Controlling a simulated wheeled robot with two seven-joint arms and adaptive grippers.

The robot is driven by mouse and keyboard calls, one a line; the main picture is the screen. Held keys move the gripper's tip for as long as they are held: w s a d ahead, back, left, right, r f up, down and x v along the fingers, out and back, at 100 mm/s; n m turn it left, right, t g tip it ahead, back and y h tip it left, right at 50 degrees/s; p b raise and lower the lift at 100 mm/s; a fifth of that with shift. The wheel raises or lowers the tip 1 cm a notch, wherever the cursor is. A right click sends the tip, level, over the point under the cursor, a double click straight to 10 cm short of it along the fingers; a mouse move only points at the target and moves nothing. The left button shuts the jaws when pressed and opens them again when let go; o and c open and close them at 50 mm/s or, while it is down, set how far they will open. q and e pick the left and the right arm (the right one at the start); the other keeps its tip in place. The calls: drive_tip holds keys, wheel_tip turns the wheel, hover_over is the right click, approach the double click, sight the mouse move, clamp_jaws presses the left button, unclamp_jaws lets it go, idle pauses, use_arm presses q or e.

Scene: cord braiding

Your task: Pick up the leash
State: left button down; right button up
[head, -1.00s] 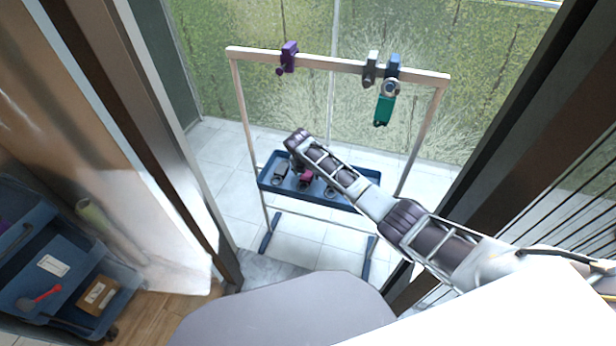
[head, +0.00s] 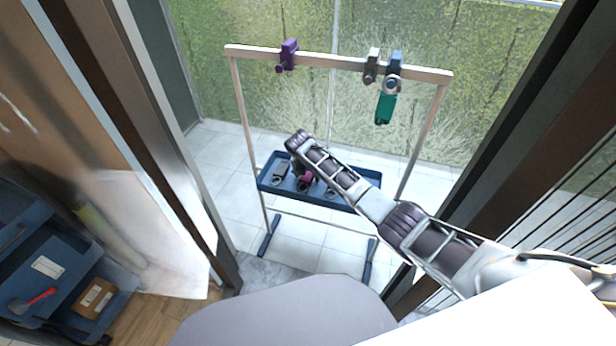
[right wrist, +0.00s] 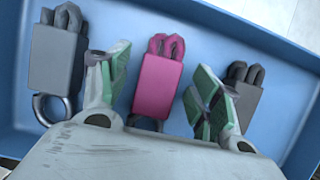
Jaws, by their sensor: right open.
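The tray (head: 265,186) on the rack holds several leash-like pieces. A pink one (right wrist: 160,82) lies in the middle of the right wrist view, with a dark grey one (right wrist: 55,58) to its left and another grey one (right wrist: 243,90) to its right. The pictures do not show which is meant by the leash. My right gripper (right wrist: 161,60) is open, with its green-padded fingers on either side of the pink piece. I cannot tell whether they touch it. In the head view, my right gripper is largely hidden by its wrist above the pink piece (head: 304,183). My left gripper is not in view.
A rack bar (head: 335,63) above the tray carries a purple clamp (head: 287,56), a grey clamp (head: 371,66) and a blue clamp with a teal piece (head: 384,108) hanging. A blue cart (head: 60,240) stands at left. Door frames (head: 150,140) flank the opening.

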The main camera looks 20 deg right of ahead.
sight(308, 174)
idle(0.3)
drive_tip(key=c, duration=1.2)
drive_tip(key=shift+r, duration=0.25)
